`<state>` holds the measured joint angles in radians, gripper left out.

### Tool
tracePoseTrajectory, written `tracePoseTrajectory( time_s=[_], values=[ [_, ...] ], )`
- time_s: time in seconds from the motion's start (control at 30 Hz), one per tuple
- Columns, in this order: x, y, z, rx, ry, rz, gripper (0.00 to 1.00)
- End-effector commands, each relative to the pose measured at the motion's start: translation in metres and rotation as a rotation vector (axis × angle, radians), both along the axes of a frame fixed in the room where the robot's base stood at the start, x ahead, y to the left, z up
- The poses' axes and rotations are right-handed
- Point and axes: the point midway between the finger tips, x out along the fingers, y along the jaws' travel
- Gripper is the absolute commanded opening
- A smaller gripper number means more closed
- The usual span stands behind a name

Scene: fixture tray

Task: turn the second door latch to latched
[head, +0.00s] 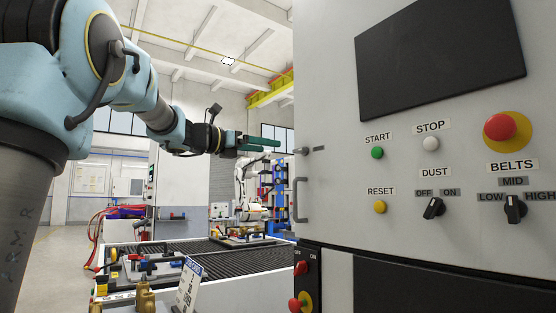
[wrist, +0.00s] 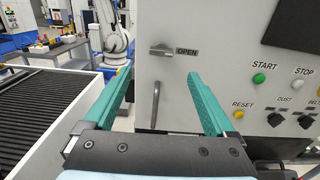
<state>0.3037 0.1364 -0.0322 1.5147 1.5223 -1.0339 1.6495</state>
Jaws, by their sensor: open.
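A grey door latch (wrist: 172,51) sits on the light grey cabinet front in the wrist view, with its lever lying level beside a label reading OPEN (wrist: 187,51). In the head view the latch (head: 301,151) is seen nearly edge-on at the cabinet's left edge. It is the only latch I can make out; I cannot tell whether it is the second one. My gripper (wrist: 156,72) has two green fingers spread apart with nothing between them. In the head view my gripper (head: 272,145) is left of the latch, pointing right, apparently clear of it.
A door handle (wrist: 154,103) stands upright below the latch. The cabinet front (head: 330,215) carries buttons and knobs to the right, including a red stop button (head: 499,127). A conveyor (head: 190,248) with fixtures runs lower left. A robot arm (wrist: 117,45) stands behind.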

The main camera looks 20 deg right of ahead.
Motion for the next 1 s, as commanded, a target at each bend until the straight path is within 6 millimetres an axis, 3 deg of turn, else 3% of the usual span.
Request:
tracePoseTrajectory(
  time_s=[0.17,0.6,0.8,1.0],
  values=[
    [-0.001,-0.015,0.002,0.01,-0.02,-0.016,0.9],
    [0.014,-0.089,0.003,0.007,-0.016,-0.014,0.9],
    [0.018,-0.105,0.001,0.008,-0.017,-0.012,0.9],
    [0.018,-0.107,0.0,0.007,-0.017,-0.011,0.9]
  ],
)
